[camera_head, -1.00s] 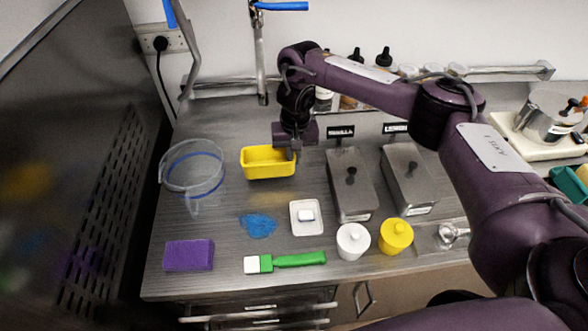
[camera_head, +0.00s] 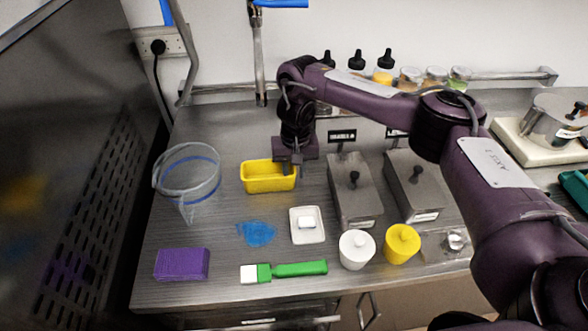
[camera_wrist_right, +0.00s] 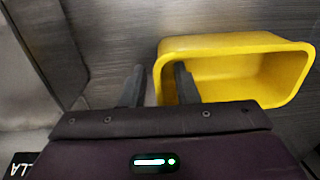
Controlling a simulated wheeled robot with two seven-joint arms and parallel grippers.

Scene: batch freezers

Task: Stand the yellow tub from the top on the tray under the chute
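The yellow tub (camera_head: 262,187) stands upright and looks empty on the steel counter, left of the metal lidded bins. My right gripper (camera_head: 290,168) is at its right end, pointing down. In the right wrist view the fingers (camera_wrist_right: 158,80) straddle one end wall of the yellow tub (camera_wrist_right: 240,43): one finger is inside, the other outside. Gaps show beside the wall, so the gripper looks open. My left gripper is not in view. I cannot make out the tray or the chute.
A clear jug (camera_head: 188,185) stands left of the tub. In front are a blue spill (camera_head: 257,233), a white dish (camera_head: 307,226), a purple sponge (camera_head: 182,264) and a green brush (camera_head: 299,269). A white pot (camera_head: 356,250) and a yellow pot (camera_head: 402,245) stand front right.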

